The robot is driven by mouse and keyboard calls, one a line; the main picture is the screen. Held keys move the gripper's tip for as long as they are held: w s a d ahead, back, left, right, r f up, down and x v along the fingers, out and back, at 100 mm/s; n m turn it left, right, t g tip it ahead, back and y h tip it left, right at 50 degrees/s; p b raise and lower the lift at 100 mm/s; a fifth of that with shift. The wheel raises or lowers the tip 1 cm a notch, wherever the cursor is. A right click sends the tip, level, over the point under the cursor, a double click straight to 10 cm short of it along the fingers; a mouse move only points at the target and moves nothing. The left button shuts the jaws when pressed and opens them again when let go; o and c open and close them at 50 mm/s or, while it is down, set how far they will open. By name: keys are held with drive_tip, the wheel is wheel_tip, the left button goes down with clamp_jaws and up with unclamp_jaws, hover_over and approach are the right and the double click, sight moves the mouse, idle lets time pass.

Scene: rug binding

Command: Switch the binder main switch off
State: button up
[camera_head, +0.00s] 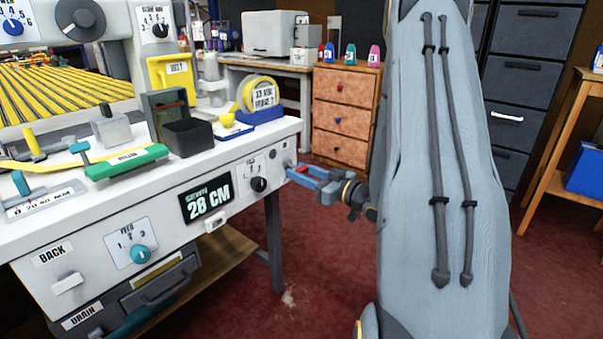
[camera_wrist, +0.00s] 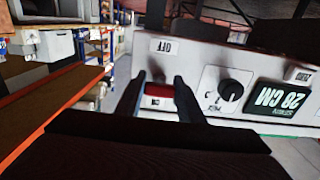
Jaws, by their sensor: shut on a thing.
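The binder's main switch shows as a red handle (camera_wrist: 160,98) in the wrist view, between the two fingers of my gripper (camera_wrist: 161,80). The fingers are shut on it. An ON label (camera_wrist: 155,102) is right beside the red handle, and an OFF label (camera_wrist: 164,46) is on the white panel beyond the fingertips; both read upside down in this view. In the head view my gripper (camera_head: 294,172) reaches the right end of the binder's white front panel (camera_head: 235,228), with some red showing between its fingers. The switch's exact lever angle is partly hidden by the fingers.
Near the switch on the panel are a black knob (camera_head: 258,184) and a 28 CM display (camera_head: 206,201). Yellow tape (camera_head: 262,92) and a black bin (camera_head: 187,138) stand on the binder top. A wooden drawer unit (camera_head: 345,118) stands behind. The red floor in front is clear.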

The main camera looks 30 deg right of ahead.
drive_tip(key=shift+w+a+f+t+y+b, duration=0.1)
drive_tip(key=shift+w+f+t+y+b, duration=0.1)
drive_tip(key=shift+f+t+b, duration=0.4)
drive_tip(key=shift+w+a+f+t+y+b, duration=0.1)
drive_tip(key=shift+f+t+y+b, duration=0.25)
drive_tip(key=shift+b, duration=0.3)
drive_tip(key=shift+w+f+t+b, duration=0.1)
drive_tip(key=shift+f+t+b, duration=0.05)
drive_tip(key=shift+t+b, duration=0.55)
drive_tip(key=shift+t+y+b, duration=0.25)
drive_tip(key=shift+t+b, duration=0.05)
drive_tip(key=shift+t, duration=0.15)
drive_tip(key=o, duration=1.1)
drive_tip(key=shift+c, duration=0.2)
drive_tip(key=p+v, duration=0.1)
drive_tip(key=v, duration=0.6)
drive_tip(key=shift+s+d, duration=0.15)
drive_tip(key=shift+s, duration=0.2)
